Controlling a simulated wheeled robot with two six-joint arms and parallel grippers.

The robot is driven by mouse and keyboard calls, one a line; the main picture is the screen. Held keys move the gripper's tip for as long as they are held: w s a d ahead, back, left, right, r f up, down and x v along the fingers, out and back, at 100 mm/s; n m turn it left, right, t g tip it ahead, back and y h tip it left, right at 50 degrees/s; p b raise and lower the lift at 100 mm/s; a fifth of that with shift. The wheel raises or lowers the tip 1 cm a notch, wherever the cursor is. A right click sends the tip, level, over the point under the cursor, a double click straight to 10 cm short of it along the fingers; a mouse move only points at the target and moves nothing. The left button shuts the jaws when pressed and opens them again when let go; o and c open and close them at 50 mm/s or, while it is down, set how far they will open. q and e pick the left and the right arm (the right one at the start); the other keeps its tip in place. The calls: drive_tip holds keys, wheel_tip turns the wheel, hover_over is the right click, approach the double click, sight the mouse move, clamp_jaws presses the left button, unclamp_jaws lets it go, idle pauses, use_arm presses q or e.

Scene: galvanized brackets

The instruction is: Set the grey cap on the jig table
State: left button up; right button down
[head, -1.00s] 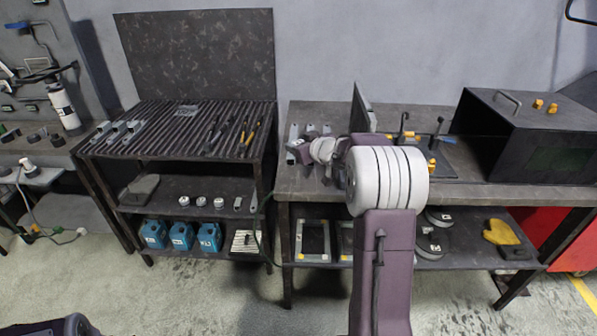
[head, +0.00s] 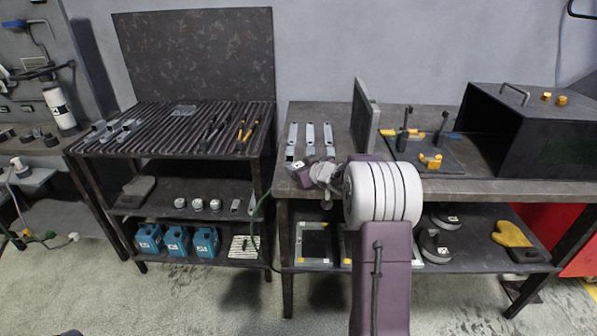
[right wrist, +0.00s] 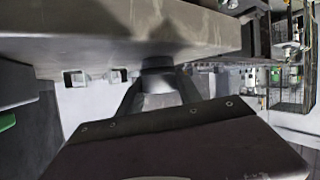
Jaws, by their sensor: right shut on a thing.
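The jig table (head: 450,188) is the dark metal bench at centre right. My right gripper (head: 298,168) is at the table's front left edge, in front of the brackets. In the right wrist view, its two fingers (right wrist: 160,92) are shut on the grey cap (right wrist: 160,80), a short round piece with a darker end. The cap overlaps the table edge (right wrist: 130,35) in that view; I cannot tell whether they touch. The held cap is not clear in the head view. My left gripper is not in view.
A dark upright plate (head: 366,115), a jig plate with clamps (head: 420,155) and a black box (head: 530,130) stand on the table. A slatted rack (head: 175,130) stands left, with small grey round pieces (head: 197,205) on its shelf. Some tabletop between brackets and upright plate is clear.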

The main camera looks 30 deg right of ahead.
drive_tip(key=shift+r, duration=0.1)
drive_tip(key=c, duration=0.8)
unclamp_jaws()
drive_tip(key=shift+s+r, duration=0.1)
drive_tip(key=shift+r, duration=0.05)
drive_tip(key=p+v, duration=0.3)
drive_tip(key=v, duration=0.8)
drive_tip(key=shift+s+r, duration=0.1)
drive_tip(key=shift+s, duration=0.3)
